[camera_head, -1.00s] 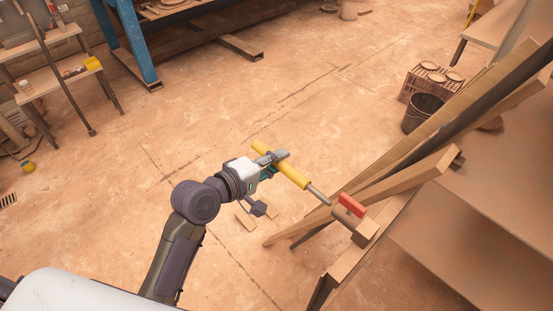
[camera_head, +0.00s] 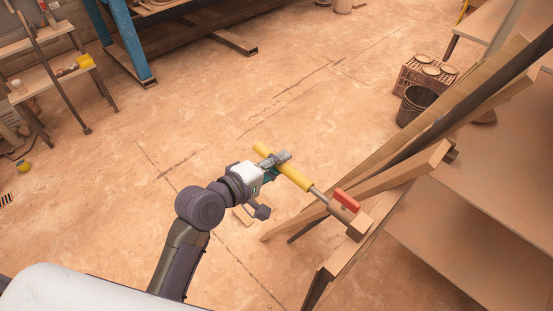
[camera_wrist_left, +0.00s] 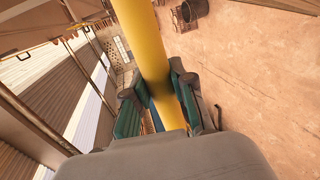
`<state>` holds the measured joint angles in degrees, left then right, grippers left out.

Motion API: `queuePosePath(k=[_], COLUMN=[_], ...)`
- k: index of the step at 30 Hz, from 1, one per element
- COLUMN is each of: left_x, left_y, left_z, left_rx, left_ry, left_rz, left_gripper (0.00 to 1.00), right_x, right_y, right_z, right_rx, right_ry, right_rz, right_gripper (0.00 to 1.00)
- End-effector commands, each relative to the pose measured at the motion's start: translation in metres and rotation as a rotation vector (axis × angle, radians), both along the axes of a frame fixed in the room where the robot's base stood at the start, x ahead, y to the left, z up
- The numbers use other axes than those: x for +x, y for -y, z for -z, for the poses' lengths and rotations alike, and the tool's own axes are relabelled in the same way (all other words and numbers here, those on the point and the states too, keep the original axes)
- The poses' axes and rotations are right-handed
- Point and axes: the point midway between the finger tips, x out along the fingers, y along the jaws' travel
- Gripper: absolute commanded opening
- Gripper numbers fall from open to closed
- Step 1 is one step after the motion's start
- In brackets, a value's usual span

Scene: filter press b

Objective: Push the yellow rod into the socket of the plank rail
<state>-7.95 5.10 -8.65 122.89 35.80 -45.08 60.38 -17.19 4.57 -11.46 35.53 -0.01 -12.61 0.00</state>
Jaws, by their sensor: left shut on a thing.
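The yellow rod (camera_head: 290,173) has a grey metal tip (camera_head: 318,193) at its lower right end. My left gripper (camera_head: 277,160) is shut around the rod's yellow part; in the left wrist view the rod (camera_wrist_left: 149,45) runs between the two teal-padded fingers (camera_wrist_left: 158,108). The rod's tip meets the block at the end of the plank rail (camera_head: 352,221), beside a red piece (camera_head: 346,200). I cannot tell how deep the tip sits, and the socket opening is hidden. My right gripper is not in view.
Long wooden beams (camera_head: 410,170) slant up to the right beside a brown table (camera_head: 470,220). A black bucket (camera_head: 416,104) and a crate (camera_head: 424,76) stand behind. A blue-legged bench (camera_head: 125,40) stands at the back. The middle floor is open.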

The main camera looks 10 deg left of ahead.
Motion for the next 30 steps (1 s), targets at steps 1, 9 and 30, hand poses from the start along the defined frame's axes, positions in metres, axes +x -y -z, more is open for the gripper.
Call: queuePosePath(k=[1, 9, 30], left_x=[-0.001, -0.004, -0.014], left_y=[0.001, 0.007, 0.022], left_z=[-0.001, -0.001, -0.001], left_rx=[-0.002, -0.002, -0.001], left_ry=[0.001, 0.001, 0.001], left_rz=[0.000, 0.000, 0.000], left_gripper=[0.00, 0.00, 0.00], right_x=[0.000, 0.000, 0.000], right_y=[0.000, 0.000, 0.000], right_z=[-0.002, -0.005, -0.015], right_rx=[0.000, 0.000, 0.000], right_ry=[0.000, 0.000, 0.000], right_rz=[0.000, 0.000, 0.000], right_gripper=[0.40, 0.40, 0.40])
